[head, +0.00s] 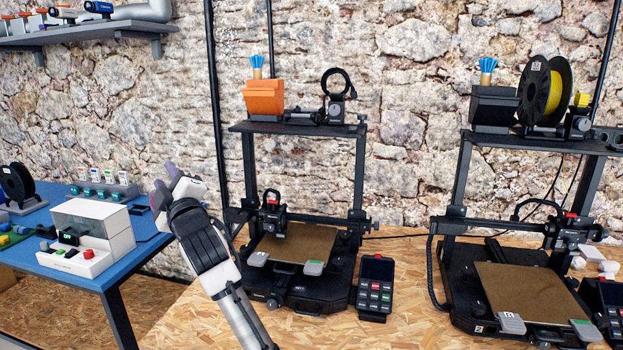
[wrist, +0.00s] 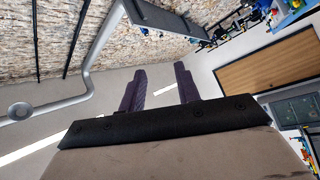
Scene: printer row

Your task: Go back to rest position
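My gripper (head: 163,183) is raised at the left of the middle in the head view, in front of the stone wall and left of the nearer-left printer (head: 305,255). Its dark purple fingers point up and to the left. In the wrist view the two fingers of my gripper (wrist: 160,88) stand apart with a clear gap, and nothing is between them. My arm comes up from the bottom of the head view and hides part of the wooden worktop's left side.
A second printer (head: 520,275) with a yellow spool (head: 553,92) stands at the right. A control pad (head: 375,285) lies between the printers. A blue table (head: 75,225) at the left holds a white box (head: 92,228). The wrist view shows a grey pipe (wrist: 88,85) and a wooden door (wrist: 270,62).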

